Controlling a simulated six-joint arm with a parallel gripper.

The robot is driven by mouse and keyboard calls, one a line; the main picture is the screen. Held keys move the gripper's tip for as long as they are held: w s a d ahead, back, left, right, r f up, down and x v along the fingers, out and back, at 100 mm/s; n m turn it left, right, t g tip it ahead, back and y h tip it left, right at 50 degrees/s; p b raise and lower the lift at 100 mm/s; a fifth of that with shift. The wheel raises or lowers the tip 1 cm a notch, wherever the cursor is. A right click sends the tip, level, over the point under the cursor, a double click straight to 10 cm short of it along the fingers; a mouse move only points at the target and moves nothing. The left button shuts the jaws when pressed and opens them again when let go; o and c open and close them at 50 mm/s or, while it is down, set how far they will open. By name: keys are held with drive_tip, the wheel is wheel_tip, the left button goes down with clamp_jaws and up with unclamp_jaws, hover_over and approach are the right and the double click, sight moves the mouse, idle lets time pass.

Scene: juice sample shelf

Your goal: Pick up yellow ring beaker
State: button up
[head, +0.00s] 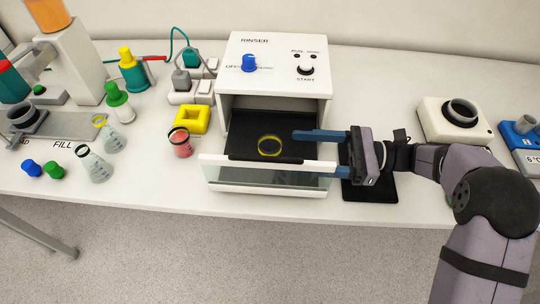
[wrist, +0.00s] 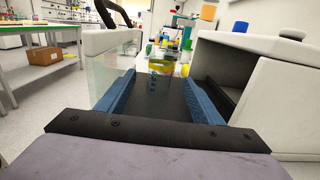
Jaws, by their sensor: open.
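The yellow ring beaker (head: 270,146) is a clear vessel with a yellow rim ring, standing on the dark tray (head: 240,140) of the opened rinser (head: 275,65). In the wrist view the beaker (wrist: 160,76) is upright, straight ahead beyond the fingers, with dark marks on its wall. My gripper (head: 298,152) is open and level, to the right of the beaker. Its two blue fingers point left at it, one on the far side and one toward the front glass. The gap between them is empty, and the beaker looks clear of the fingertips.
The rinser's glass front panel (head: 262,178) stands along the near side of the tray. Left of the rinser are a red-filled beaker (head: 180,143), a yellow block (head: 192,119), flasks and loose caps. A white device with a round opening (head: 455,120) stands right.

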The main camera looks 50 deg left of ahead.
sight(276, 149)
drive_tip(key=shift+s+a+r, duration=0.1)
drive_tip(key=shift+s+a, duration=0.3)
drive_tip(key=p+x, duration=0.2)
drive_tip(key=x, duration=0.3)
drive_tip(key=shift+s+a, duration=0.25)
drive_tip(key=shift+a, duration=0.05)
drive_tip(key=shift+p+x, duration=1.05)
drive_tip(key=shift+x, duration=1.1)
drive_tip(key=shift+s+a, duration=0.25)
drive_tip(key=shift+a, duration=0.05)
drive_tip(key=c, duration=1.2)
